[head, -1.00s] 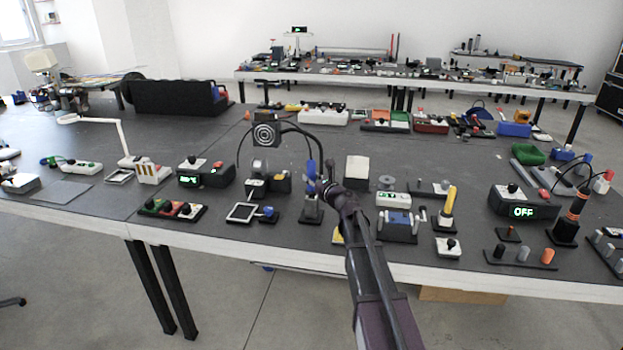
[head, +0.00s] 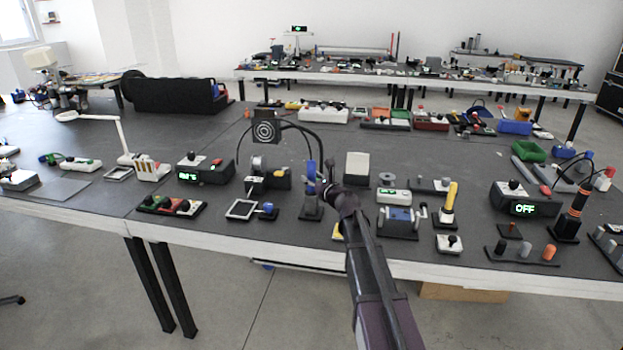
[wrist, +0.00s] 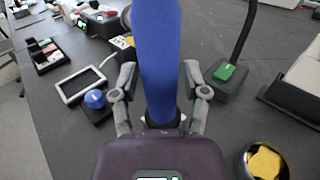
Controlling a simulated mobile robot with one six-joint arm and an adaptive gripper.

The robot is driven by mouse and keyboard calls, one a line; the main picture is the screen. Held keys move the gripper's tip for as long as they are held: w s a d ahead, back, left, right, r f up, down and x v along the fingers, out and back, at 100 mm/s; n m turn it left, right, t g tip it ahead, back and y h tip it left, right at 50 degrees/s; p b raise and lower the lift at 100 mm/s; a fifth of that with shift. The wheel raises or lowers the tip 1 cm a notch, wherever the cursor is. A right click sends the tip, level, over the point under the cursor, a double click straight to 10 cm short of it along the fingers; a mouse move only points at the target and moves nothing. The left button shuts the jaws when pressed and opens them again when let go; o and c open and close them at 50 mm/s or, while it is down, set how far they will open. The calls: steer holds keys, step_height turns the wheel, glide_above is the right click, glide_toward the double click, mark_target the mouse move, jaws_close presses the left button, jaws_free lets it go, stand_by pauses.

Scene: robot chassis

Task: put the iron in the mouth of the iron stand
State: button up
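The iron has a blue handle and stands upright in the head view (head: 311,171); its handle also fills the upper middle of the wrist view (wrist: 160,60). My gripper (wrist: 160,72) has one finger on each side of the handle. The fingertips are very near it, and I cannot tell whether they press on it. In the head view my gripper (head: 328,186) comes at the handle from the right.
A white frame (wrist: 80,85) and a blue knob (wrist: 95,98) lie left of my gripper. A black base with a green piece (wrist: 225,72) and a round holder with a yellow pad (wrist: 263,162) are at right. A cable (head: 300,128) arches close above the iron.

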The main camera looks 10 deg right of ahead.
steer(key=shift+s, duration=0.1)
stand_by(0.4)
steer(key=v, duration=1.2)
steer(key=shift+r, duration=0.1)
stand_by(0.6)
step_height(320, 180, up, 10)
steer(key=p, duration=1)
stand_by(0.5)
steer(key=s+a+f+n+g+p, duration=0.2)
steer(key=s+a+f+n+g, duration=0.3)
steer(key=n, duration=0.4)
steer(key=s+a+f+n+g+p, duration=0.2)
steer(key=s+a+f+n+g, duration=0.25)
steer(key=n, duration=0.45)
steer(key=s+d+n+g+h+p, duration=0.1)
steer(key=s+n+g+h, duration=0.1)
steer(key=s+n, duration=0.2)
steer(key=s+d+f+n+g+h+p, duration=0.1)
steer(key=s+d+n+g+h, duration=0.1)
steer(key=s+n, duration=0.3)
steer(key=s+d+f+n+g+h, duration=0.1)
steer(key=s+n+g+h, duration=0.2)
steer(key=s, duration=0.4)
steer(key=shift+s+d+f+n+p, duration=0.25)
steer(key=shift+s+n+p, duration=0.15)
steer(key=shift+n, duration=0.3)
